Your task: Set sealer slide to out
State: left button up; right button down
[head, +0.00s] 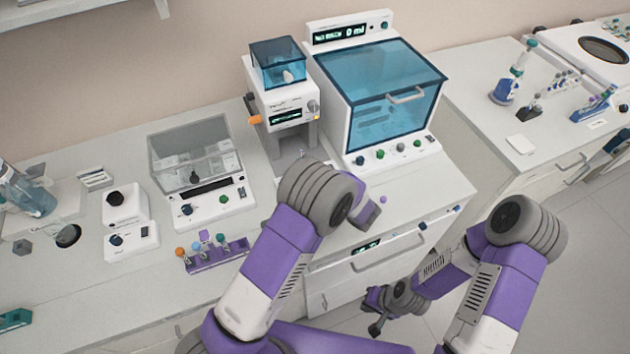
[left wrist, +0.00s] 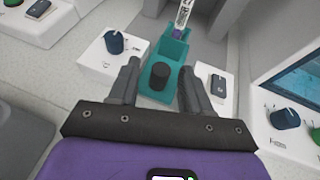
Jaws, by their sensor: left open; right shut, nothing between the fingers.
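The sealer (head: 285,105) is a white tower with a blue-tinted hood and a small display, on the bench left of the large glass-fronted cabinet. Its slide (left wrist: 150,92) is a teal tray in the left wrist view, with a dark round knob (left wrist: 159,75) at its near end and a clear tube (left wrist: 183,14) upright at its far end. My left gripper (left wrist: 160,72) is open, its fingers on either side of the knob in the picture; I cannot tell whether they touch it. My left arm hides the slide in the head view. My right gripper (head: 375,311) is shut and empty, low in front of the bench.
White control blocks (left wrist: 112,50) flank the slide. A glass-lidded machine (head: 195,160) and a purple rack (head: 217,254) with coloured tops stand left on the bench. The cabinet (head: 385,100) is close on the right.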

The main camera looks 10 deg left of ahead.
pick_arm(q)
jog(key=v, duration=0.7)
jog(key=shift+s+d+r, duration=0.1)
jog(key=shift+s+d, duration=0.1)
